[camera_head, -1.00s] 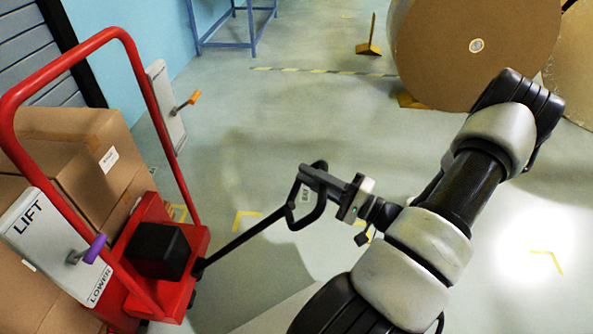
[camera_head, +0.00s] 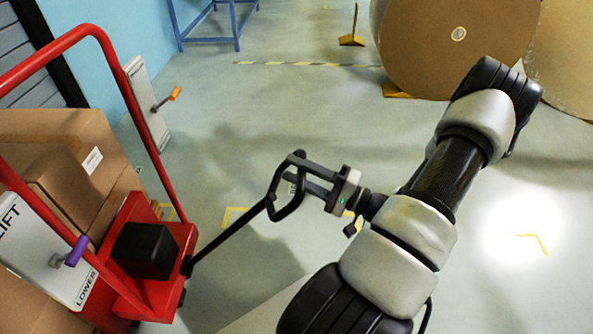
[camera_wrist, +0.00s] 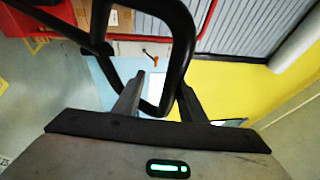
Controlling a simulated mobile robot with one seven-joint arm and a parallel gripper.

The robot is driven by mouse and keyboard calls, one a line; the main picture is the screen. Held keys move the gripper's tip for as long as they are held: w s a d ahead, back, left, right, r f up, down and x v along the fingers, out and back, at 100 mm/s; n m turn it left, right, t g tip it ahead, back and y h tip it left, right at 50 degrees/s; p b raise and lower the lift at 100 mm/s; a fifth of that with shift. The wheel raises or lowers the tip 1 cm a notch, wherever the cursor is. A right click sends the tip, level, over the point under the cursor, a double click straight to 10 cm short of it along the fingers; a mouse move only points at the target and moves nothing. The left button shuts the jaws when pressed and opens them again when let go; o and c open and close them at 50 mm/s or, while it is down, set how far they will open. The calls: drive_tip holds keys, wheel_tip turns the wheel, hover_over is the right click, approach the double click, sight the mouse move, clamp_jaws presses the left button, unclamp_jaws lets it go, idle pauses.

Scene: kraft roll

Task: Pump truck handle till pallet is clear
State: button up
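The red pallet truck (camera_head: 187,243) stands at the left. Its black handle (camera_head: 238,230) leans out to the right and ends in a loop (camera_head: 297,205). My gripper (camera_head: 292,169) is at the loop, its two fingers apart. In the wrist view the black loop (camera_wrist: 180,40) runs down between the spread fingers (camera_wrist: 160,85); I see no firm pinch on it. Cardboard boxes (camera_head: 55,172) are stacked behind the truck's red frame. The pallet and its clearance from the floor are hidden.
A LIFT/LOWER panel (camera_head: 75,285) with a purple-knobbed lever (camera_head: 75,252) is on the near side, and another panel with an orange-knobbed lever (camera_head: 167,99) is beyond. Large kraft rolls (camera_head: 440,45) stand at back right. A blue frame (camera_head: 208,40) stands behind. Floor between is clear.

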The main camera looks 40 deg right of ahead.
drive_tip(key=p+v, duration=0.2)
drive_tip(key=v, duration=1.5)
drive_tip(key=shift+s, duration=0.15)
drive_tip(key=shift+d, duration=0.1)
